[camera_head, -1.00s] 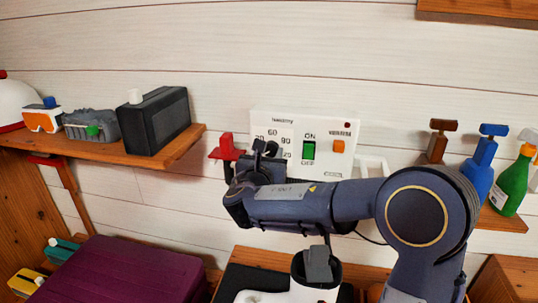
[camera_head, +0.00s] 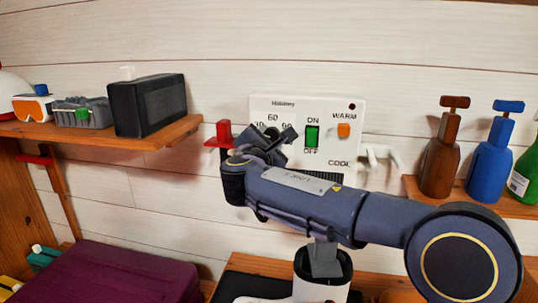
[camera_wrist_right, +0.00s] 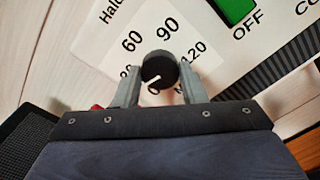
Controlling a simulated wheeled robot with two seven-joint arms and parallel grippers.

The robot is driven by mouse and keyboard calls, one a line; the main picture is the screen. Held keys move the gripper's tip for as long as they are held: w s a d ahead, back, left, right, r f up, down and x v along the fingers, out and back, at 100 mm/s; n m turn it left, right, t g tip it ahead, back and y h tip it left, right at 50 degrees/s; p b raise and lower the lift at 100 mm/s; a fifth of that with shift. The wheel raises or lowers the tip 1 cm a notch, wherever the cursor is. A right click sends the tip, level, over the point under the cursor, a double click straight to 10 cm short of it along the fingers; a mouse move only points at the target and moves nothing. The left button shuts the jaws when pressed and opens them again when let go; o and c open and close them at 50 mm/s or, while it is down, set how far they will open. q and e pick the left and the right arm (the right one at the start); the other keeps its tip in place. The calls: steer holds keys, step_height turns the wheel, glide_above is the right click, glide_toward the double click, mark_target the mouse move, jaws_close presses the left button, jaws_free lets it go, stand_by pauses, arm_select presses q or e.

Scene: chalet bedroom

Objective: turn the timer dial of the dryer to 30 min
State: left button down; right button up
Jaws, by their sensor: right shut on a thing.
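The white dryer panel (camera_head: 375,112) is on the plank wall in the head view, with a green ON/OFF switch (camera_head: 312,137) and an orange WARM/COOL switch (camera_head: 344,130). My right gripper (camera_head: 282,140) is at the panel's lower left and covers the timer dial there. In the right wrist view, the black round timer dial (camera_wrist_right: 160,68) sits between the two grey fingers of my right gripper (camera_wrist_right: 160,75), which is shut on it. Its white mark slants toward the lower numbers; the exact setting is hard to read. 60, 90 and 120 are legible around it. My left gripper is out of view.
A wooden shelf (camera_head: 170,135) at left holds a dark box (camera_head: 147,105) and goggles (camera_head: 32,107). A red bracket (camera_head: 222,134) is just left of my gripper. Brown (camera_head: 440,165) and blue (camera_head: 487,160) bottles stand at right. A purple case (camera_head: 115,272) lies below.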

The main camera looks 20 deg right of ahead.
steer(key=shift+f+m+b, duration=0.1)
steer(key=shift+m+b, duration=1.4)
steer(key=shift+m, duration=0.1)
steer(key=o, duration=1)
steer(key=v, duration=0.8)
